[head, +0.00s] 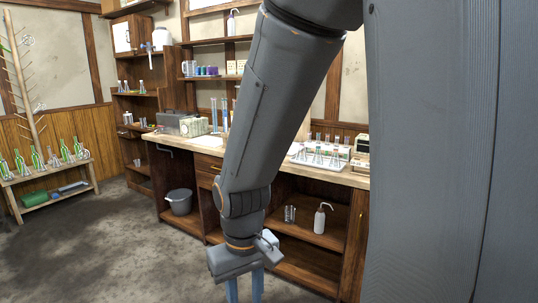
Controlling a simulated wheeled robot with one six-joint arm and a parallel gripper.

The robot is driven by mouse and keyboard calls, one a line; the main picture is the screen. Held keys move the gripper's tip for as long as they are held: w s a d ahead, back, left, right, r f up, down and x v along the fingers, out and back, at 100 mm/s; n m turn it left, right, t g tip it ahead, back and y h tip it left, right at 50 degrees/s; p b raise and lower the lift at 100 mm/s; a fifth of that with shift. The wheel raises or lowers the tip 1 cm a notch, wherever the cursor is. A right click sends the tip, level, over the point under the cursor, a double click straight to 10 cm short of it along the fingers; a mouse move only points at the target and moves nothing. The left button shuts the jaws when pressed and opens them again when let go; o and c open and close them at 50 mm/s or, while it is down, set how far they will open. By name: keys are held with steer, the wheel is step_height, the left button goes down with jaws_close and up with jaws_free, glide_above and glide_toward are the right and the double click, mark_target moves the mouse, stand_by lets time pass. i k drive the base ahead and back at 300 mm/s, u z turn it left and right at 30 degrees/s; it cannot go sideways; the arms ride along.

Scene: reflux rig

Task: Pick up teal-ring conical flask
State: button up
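I cannot make out a teal ring on any flask at this size. Several conical flasks with green in or on them (53,158) stand in a row on a low wooden bench at the left. Small conical flasks (143,88) stand on a shelf of the back cabinet. More small glassware (318,155) stands on a white tray on the counter at the right. My gripper (244,288) hangs low at the bottom of the head view, in front of the counter and well apart from all the glassware. Its two fingers are spread with nothing seen between them; their tips are cut off by the frame edge.
The wooden counter (345,180) runs behind my arm, which hides part of its top. A drying rack (22,75) rises at the left. The grey floor (110,250) is clear.

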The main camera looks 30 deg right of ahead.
mark_target(317, 159)
steer(key=u, duration=0.15)
steer(key=i, duration=1.4)
steer(key=z, duration=0.6)
steer(key=i, duration=0.9)
steer(key=z, duration=1.45)
steer(key=i, duration=0.95)
steer(key=z, duration=0.15)
